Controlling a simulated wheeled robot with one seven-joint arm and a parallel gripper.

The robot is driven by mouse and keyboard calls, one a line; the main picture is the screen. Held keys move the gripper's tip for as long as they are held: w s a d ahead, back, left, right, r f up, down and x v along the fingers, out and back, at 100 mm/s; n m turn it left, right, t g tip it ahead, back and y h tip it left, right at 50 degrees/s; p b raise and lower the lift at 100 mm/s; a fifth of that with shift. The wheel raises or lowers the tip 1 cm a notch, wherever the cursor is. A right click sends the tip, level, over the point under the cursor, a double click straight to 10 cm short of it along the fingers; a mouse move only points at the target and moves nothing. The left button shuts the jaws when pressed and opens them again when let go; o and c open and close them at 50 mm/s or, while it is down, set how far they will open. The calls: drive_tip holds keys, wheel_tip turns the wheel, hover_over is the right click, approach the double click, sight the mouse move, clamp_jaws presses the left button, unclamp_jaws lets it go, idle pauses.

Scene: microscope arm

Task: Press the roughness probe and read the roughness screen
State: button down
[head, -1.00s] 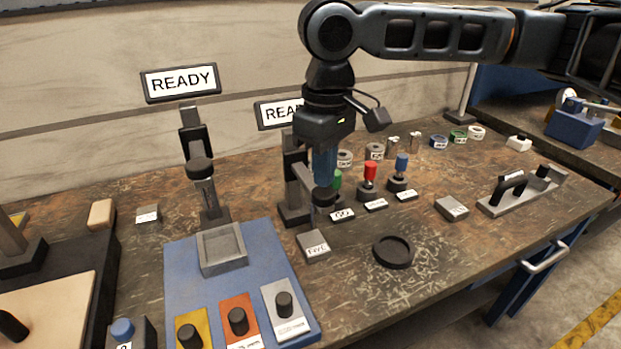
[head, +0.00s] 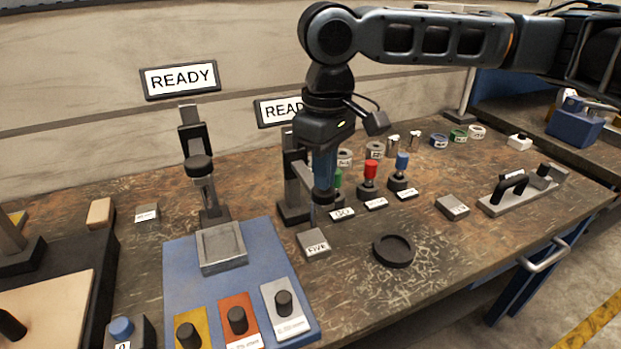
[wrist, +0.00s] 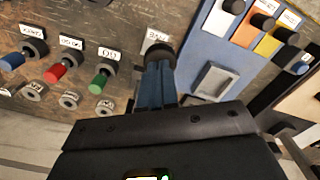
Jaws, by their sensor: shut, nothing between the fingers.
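Two stands each carry a screen: the left screen (head: 180,80) reads READY, and the middle screen (head: 279,111), partly covered by my gripper, shows "REA". The frames do not show which one is the roughness screen. The left stand has a black round head (head: 199,168). My gripper (head: 323,192) is shut and empty, pointing down in front of the middle stand (head: 293,190). In the wrist view, the blue fingers (wrist: 157,80) reach a black round head (wrist: 160,54) at their tips. I cannot tell whether they touch it or how far it is pressed.
A blue mat (head: 180,262) with a grey tray (head: 221,248) and several knobbed plates lies at the front left. Red (head: 370,172) and blue (head: 402,163) handled gauges stand right of my gripper. A black dish (head: 394,250) sits in front, with bare bench around it.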

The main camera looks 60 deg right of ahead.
sight(324, 196)
drive_tip(key=shift+f+b, duration=1.45)
drive_tip(key=shift+f, duration=1.3)
drive_tip(key=shift+r, duration=0.25)
wheel_tip(324, 196, up, 6)
drive_tip(key=p, duration=0.6)
drive_tip(key=shift+r+p, duration=0.25)
drive_tip(key=shift+p, duration=0.15)
wheel_tip(324, 196, up, 8)
drive_tip(key=shift+f, duration=0.15)
